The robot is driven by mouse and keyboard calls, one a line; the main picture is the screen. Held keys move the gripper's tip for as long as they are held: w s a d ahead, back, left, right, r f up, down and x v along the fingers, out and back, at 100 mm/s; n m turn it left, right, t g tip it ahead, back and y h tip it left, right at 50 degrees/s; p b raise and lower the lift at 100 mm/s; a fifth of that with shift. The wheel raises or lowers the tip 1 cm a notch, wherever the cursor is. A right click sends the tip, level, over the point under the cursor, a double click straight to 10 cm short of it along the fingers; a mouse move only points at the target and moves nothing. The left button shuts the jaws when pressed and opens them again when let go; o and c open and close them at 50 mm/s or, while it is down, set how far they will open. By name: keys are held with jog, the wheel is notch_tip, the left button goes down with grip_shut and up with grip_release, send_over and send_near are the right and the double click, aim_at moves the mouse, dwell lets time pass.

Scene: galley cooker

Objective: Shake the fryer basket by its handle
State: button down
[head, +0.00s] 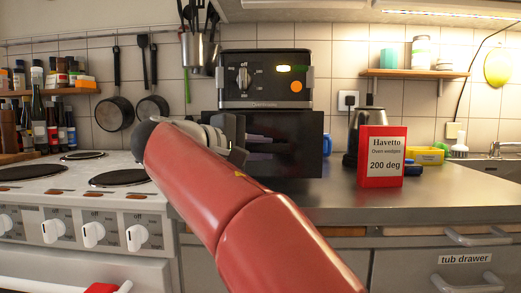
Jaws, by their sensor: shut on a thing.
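My red arm reaches up from the lower right to the left part of the basket front. My gripper (250,147) is there, shut on the basket handle. The handle and most of the fingertips are hidden behind my wrist or lost against the dark front.
A red sign (380,157) reading 200 deg stands right of the basket, with a kettle (362,120) behind it. The cooker (85,195) with dark hotplates is at the left. Bare counter (330,195) lies in front of the basket. A utensil pot (198,53) hangs at upper left.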

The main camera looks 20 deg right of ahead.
jog(key=c, duration=1.3)
grip_release()
jog(key=shift+a, duration=0.1)
jog(key=p+v, duration=0.1)
jog(key=v, duration=0.6)
jog(key=shift+s+a+r, duration=0.1)
jog(key=shift+s+a, duration=0.05)
jog(key=shift+a, duration=0.15)
jog(key=shift+c, duration=0.4)
